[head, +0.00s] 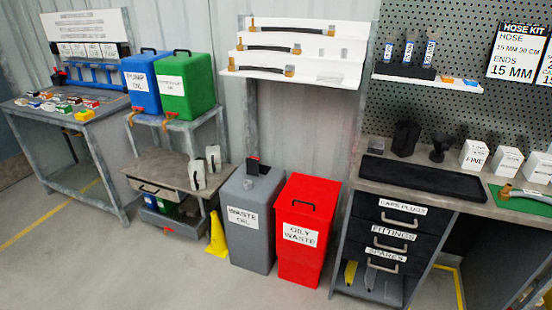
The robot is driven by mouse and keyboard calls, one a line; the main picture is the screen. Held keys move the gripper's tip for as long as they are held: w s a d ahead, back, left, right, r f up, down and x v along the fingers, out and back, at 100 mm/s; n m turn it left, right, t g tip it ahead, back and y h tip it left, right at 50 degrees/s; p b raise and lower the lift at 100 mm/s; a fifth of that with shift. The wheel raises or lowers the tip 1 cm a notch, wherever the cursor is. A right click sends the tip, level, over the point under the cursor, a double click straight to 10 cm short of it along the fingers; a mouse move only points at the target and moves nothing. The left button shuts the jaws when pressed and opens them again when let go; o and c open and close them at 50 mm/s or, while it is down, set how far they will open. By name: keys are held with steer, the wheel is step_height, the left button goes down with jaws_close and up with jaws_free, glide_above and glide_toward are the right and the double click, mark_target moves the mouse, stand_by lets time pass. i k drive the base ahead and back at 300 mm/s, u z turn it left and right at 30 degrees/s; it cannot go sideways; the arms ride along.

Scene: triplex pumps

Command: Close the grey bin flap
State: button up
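The grey bin (252,247), labelled "WASTE OIL", stands on the floor left of the red bin. A small dark flap (253,166) stands up from the grey bin's top, towards its back edge. It looks raised rather than lying flat. The opening beneath it is too small to make out. My gripper is not clearly seen in the head view, so its relation to the bin does not show.
The red "OILY WASTE" bin (301,232) stands close on the right. A yellow object (217,236) stands on the floor to the left, beside a low trolley (163,172). A dark drawer unit (388,240) is further right. The floor in front of the bins is clear.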

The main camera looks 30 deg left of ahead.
mark_target(252, 164)
steer(key=z, duration=0.95)
steer(key=i, duration=1.25)
steer(key=z, duration=1.55)
steer(key=k, duration=0.1)
steer(key=u, duration=3.95)
